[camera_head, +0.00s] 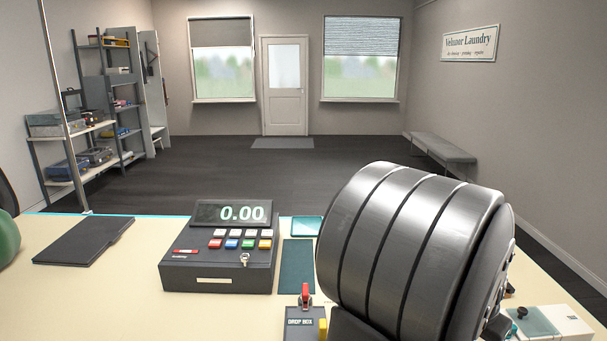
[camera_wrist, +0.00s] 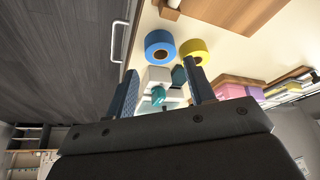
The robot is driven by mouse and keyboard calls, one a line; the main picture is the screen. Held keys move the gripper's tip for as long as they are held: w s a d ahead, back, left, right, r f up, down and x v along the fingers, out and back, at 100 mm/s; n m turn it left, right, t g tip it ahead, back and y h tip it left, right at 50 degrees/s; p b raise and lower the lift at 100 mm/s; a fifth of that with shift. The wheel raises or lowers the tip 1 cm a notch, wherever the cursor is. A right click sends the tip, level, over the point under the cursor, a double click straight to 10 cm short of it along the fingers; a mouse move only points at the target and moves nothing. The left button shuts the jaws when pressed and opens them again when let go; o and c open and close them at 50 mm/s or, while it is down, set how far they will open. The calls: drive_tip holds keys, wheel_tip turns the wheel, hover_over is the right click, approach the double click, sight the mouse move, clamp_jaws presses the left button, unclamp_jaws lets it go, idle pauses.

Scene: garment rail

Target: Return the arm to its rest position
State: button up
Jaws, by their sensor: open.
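In the wrist view my gripper (camera_wrist: 160,66) is open, with its two dark fingers well apart. Nothing is clamped between them. Past the fingers lie white blocks and small teal items (camera_wrist: 157,95), seen in the gap and apparently beyond the fingertips. In the head view a large dark ribbed cylinder, a part of my arm, fills the right foreground. My gripper does not show in the head view.
A cash register (camera_head: 220,250) stands on the cream counter (camera_head: 110,300), with a black folder (camera_head: 85,241) to its left.

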drive_tip(key=x, duration=0.5)
drive_tip(key=shift+w+d+f, duration=0.1)
drive_tip(key=shift+d+f, duration=0.05)
drive_tip(key=shift+f, duration=0.25)
drive_tip(key=r, duration=0.5)
drive_tip(key=shift+s+d, duration=0.1)
drive_tip(key=shift+s, duration=0.2)
drive_tip(key=s+d+r, duration=0.2)
drive_tip(key=s+r, duration=0.8)
drive_tip(key=r, duration=0.2)
drive_tip(key=w+a+n, duration=0.2)
drive_tip(key=w+a, duration=0.5)
drive_tip(key=w, duration=0.3)
drive_tip(key=w+a+n+t+y, duration=0.1)
drive_tip(key=w+a+n, duration=0.2)
drive_tip(key=w+a, duration=0.5)
drive_tip(key=w+a+r+n+y, duration=0.1)
drive_tip(key=w+a+n, duration=0.1)
drive_tip(key=w+a, duration=0.5)
drive_tip(key=shift+w+a+n+t, duration=0.3)
drive_tip(key=shift+w+t, duration=0.1)
drive_tip(key=shift+w, duration=3)
drive_tip(key=shift+d+r, duration=0.1)
